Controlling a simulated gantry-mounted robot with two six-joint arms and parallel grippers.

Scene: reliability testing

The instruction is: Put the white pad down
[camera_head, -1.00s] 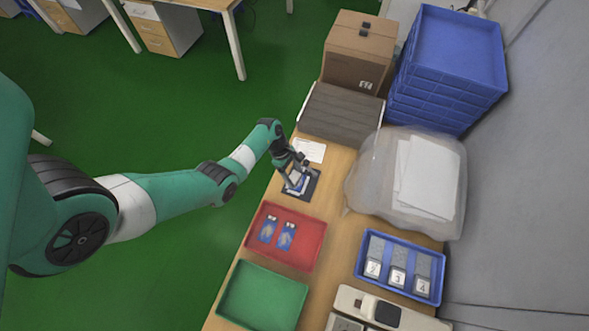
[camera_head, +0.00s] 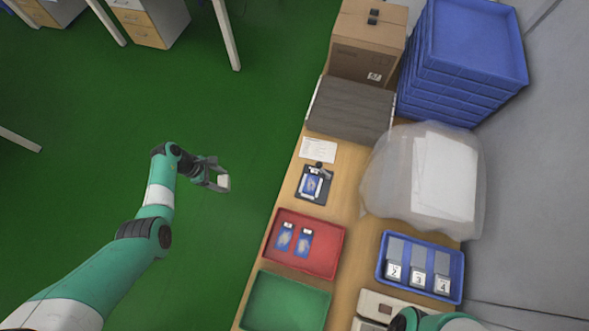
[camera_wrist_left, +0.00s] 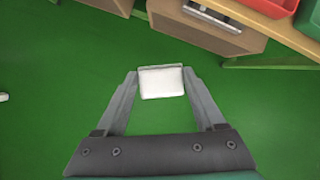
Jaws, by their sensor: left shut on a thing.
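My left gripper (camera_head: 218,181) hangs over the green floor, left of the workbench. It is shut on a small white pad (camera_head: 224,184), which sits between the fingertips. In the left wrist view the white pad (camera_wrist_left: 161,83) is clear between the two grey fingers, with only floor below it. A dark fixture (camera_head: 303,197) on the bench holds a blue and white item (camera_head: 312,186). My right gripper is out of view; only a piece of my right arm shows at the bottom right.
A red tray (camera_head: 333,262) holds two blue-white items. A green tray (camera_head: 290,302) beside it looks empty. A blue tray (camera_head: 420,293) holds boxes numbered 2, 3 and 4. A white paper (camera_head: 318,150) lies behind the fixture. Crates and a cardboard box fill the bench's far end.

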